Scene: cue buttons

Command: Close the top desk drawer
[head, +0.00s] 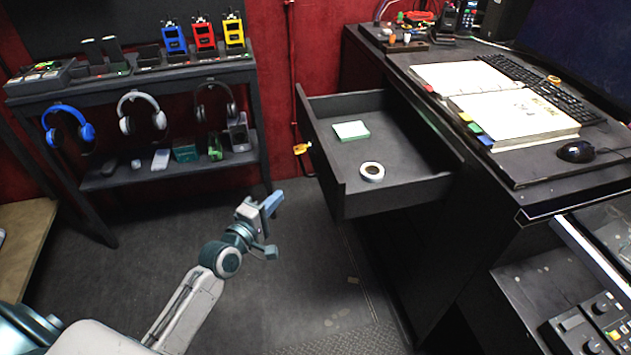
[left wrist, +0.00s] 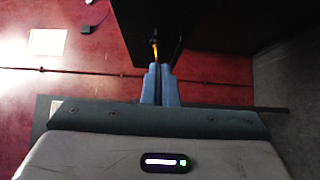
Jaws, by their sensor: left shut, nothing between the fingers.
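The top desk drawer (head: 398,194) is pulled out from the dark desk (head: 492,211) in the head view. A green-white notepad (head: 351,130) and a roll of tape (head: 372,171) lie inside it. I cannot tell whether that surface is the drawer. My right gripper is not in view.
A black shelf (head: 130,78) with headphones and colored devices stands along the red wall at left. An open binder (head: 515,115), keyboard (head: 540,85) and mouse (head: 576,151) lie on the desk. The floor (head: 300,290) below the drawer looks mostly clear.

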